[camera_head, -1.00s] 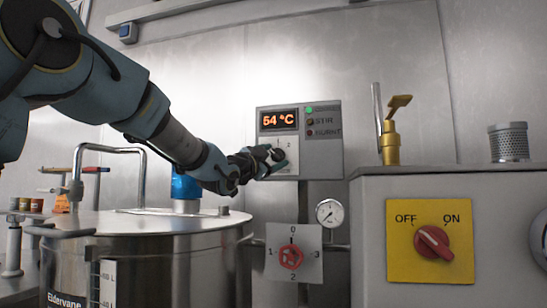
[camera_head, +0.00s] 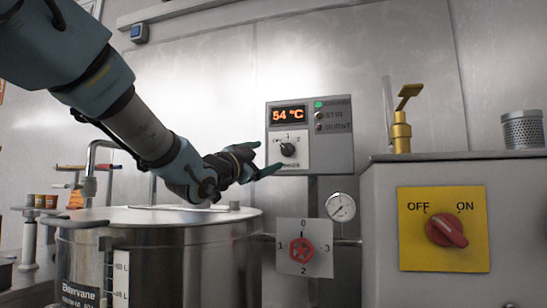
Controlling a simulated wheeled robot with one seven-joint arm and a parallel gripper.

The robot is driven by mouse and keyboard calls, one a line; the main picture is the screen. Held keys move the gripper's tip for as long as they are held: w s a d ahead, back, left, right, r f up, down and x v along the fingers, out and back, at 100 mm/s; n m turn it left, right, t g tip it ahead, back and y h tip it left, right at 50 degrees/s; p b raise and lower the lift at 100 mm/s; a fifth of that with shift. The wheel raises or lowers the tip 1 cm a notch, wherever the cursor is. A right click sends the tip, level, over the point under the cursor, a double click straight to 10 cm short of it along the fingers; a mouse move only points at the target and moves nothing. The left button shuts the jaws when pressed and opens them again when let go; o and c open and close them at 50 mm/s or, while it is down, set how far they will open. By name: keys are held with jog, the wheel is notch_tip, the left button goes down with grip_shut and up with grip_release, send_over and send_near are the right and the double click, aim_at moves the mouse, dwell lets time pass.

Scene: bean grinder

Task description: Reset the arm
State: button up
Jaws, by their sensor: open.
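My gripper (camera_head: 262,159) is at the middle of the view, at the end of my arm, which reaches in from the upper left. Its two dark green fingers are spread apart and hold nothing. It is just left of the control box (camera_head: 342,138), which shows "54 °C" in orange and a lit green lamp.
A steel kettle (camera_head: 190,262) with a lid and bent pipe stands below my arm. A red valve knob (camera_head: 301,250) and a gauge (camera_head: 340,207) are below the box. On the right, a grey cabinet (camera_head: 380,220) carries a red OFF/ON switch (camera_head: 446,230) and a brass lever (camera_head: 402,125).

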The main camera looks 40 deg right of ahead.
jog(key=shift+s+a+f, duration=0.15)
jog(key=shift+a, duration=0.35)
